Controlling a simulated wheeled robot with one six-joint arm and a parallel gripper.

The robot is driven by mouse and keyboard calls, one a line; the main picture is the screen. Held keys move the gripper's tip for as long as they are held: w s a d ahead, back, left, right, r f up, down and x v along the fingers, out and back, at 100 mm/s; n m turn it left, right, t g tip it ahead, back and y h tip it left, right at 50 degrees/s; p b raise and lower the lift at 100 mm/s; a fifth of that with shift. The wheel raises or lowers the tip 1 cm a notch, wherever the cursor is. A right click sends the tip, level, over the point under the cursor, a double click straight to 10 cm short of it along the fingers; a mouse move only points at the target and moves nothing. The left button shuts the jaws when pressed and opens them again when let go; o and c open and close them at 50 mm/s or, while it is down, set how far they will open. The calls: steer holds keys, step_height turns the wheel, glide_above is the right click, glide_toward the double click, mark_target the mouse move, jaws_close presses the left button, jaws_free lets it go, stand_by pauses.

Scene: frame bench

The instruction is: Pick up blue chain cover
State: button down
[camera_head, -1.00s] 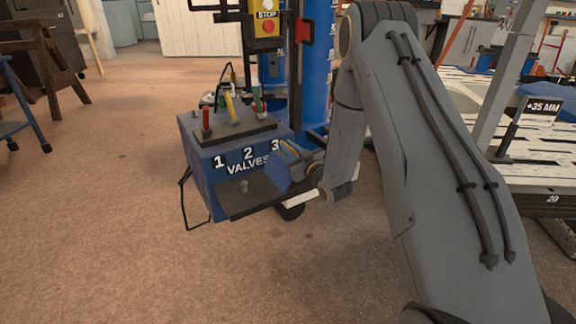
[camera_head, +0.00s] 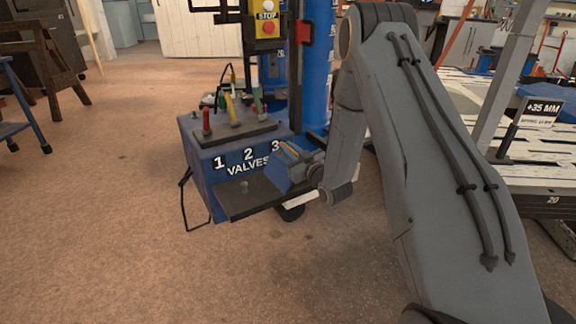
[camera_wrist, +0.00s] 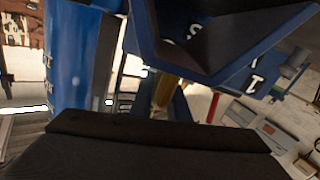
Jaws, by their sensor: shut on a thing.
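The blue chain cover (camera_head: 284,168) is a small blue piece in front of the right end of the valve box, under the number 3. My gripper (camera_head: 297,158) reaches in from the right and is shut on it. My arm hides part of the gripper. In the wrist view, an angled blue piece with a dark inner side (camera_wrist: 215,72), seemingly the cover, fills the upper middle, close to the camera. A broad dark part fills the bottom of that view and hides the grip contact.
The blue valve box (camera_head: 205,170) has red, yellow and green levers on top and a dark ledge (camera_head: 250,200) in front. A blue column (camera_head: 316,70) stands behind it. A pale slatted table (camera_head: 535,175) is at right.

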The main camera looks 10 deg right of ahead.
steer(key=shift+r, duration=0.1)
step_height(320, 180, up, 18)
steer(key=p, duration=0.2)
steer(key=shift+p, duration=0.4)
